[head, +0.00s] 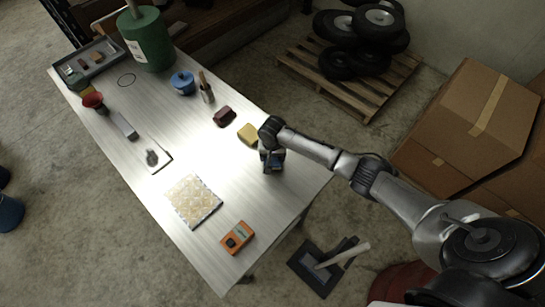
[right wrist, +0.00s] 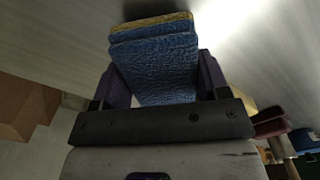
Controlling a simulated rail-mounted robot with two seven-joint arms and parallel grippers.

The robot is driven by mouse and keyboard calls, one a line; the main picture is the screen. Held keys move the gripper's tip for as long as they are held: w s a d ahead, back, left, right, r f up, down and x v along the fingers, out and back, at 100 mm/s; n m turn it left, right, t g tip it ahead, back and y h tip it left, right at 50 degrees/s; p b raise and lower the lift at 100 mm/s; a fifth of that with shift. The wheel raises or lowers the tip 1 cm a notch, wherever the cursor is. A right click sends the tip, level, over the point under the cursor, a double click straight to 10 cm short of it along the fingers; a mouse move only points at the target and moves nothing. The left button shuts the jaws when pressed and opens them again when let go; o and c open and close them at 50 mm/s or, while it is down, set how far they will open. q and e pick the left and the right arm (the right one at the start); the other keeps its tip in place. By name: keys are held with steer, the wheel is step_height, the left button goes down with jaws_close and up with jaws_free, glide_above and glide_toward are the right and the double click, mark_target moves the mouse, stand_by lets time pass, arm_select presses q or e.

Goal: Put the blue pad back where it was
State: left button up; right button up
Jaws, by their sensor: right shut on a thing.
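The blue pad (right wrist: 155,70) is between the two fingers of my right gripper (right wrist: 160,82), which is shut on it. A thin yellow strip shows along the pad's far edge in the right wrist view. In the head view my right gripper (head: 271,160) is over the near right part of the table, right beside the yellow pad (head: 248,134). Its own wrist hides most of the blue pad there. I cannot tell whether the pad touches the table. A dark red pad (head: 224,117) lies farther back in line with the yellow one. My left gripper is not in view.
The table (head: 222,158) also carries a patterned tile (head: 192,201), an orange device (head: 236,238), a blue pot (head: 183,83), a brush (head: 206,90), a green cylinder (head: 147,40) and a grey tray (head: 88,62). Bare tabletop lies left of my gripper.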

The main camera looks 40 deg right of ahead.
steer(key=shift+f, duration=0.6)
steer(key=shift+f, duration=0.2)
steer(key=o, duration=0.8)
step_height(320, 180, up, 12)
steer(key=shift+r+p, duration=0.2)
steer(key=shift+p, duration=0.4)
